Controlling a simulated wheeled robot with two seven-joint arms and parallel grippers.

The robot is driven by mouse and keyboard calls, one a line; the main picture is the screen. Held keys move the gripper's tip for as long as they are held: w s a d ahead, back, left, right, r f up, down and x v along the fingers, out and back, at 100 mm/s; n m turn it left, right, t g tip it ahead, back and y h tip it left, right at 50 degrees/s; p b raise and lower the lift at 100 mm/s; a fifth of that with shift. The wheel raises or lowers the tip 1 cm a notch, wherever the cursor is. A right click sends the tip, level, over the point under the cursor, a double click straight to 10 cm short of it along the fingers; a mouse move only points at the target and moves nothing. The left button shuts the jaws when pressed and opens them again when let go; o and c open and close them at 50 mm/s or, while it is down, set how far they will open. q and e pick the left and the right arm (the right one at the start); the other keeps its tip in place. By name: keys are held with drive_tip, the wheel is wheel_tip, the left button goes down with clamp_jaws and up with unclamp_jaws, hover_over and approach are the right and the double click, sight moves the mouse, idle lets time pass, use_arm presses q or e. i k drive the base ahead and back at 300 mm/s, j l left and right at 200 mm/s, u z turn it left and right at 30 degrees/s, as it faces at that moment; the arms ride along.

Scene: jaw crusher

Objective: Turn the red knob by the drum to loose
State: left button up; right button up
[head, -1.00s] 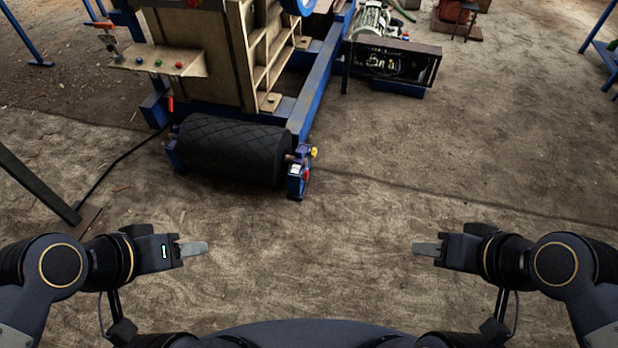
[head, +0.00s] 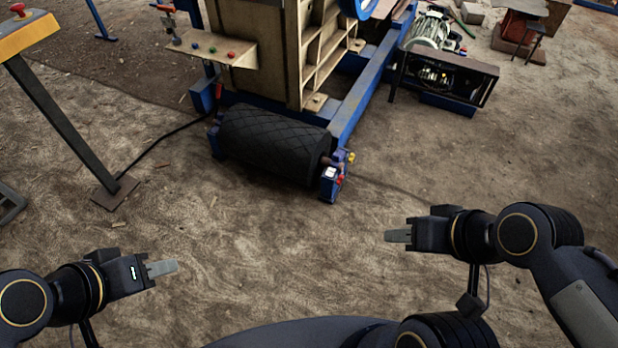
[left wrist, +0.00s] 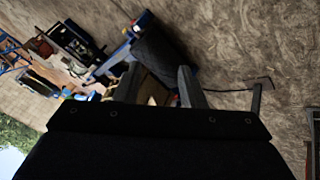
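The black drum (head: 272,145) lies at the foot of the crusher frame and also shows in the left wrist view (left wrist: 163,52). A blue bracket (head: 330,186) holds its right end. On this bracket is a small red part (head: 340,181), too small to make out its setting, with a yellow knob (head: 350,157) above it. My left gripper (head: 164,268) is in front of the drum and well apart from it. Its two fingers stand apart and empty in the left wrist view (left wrist: 157,84). My right gripper (head: 398,236) is to the right, away from the bracket; its finger gap is not clear.
A yellow box with a red button (head: 25,30) stands on a dark post (head: 65,125) at left. A cable (head: 160,145) runs over the ground to the machine. A motor unit (head: 445,75) is at back right. The sandy ground before the drum is clear.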

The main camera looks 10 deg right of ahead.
sight(339, 180)
drive_tip(key=i+l+u, duration=0.15)
drive_tip(key=u, duration=0.15)
drive_tip(key=i+l+u, duration=0.1)
drive_tip(key=l+u, duration=0.55)
drive_tip(key=i+l, duration=0.1)
drive_tip(key=l, duration=0.35)
drive_tip(key=i+l+u, duration=0.1)
drive_tip(key=l, duration=0.8)
drive_tip(key=i+u, duration=0.05)
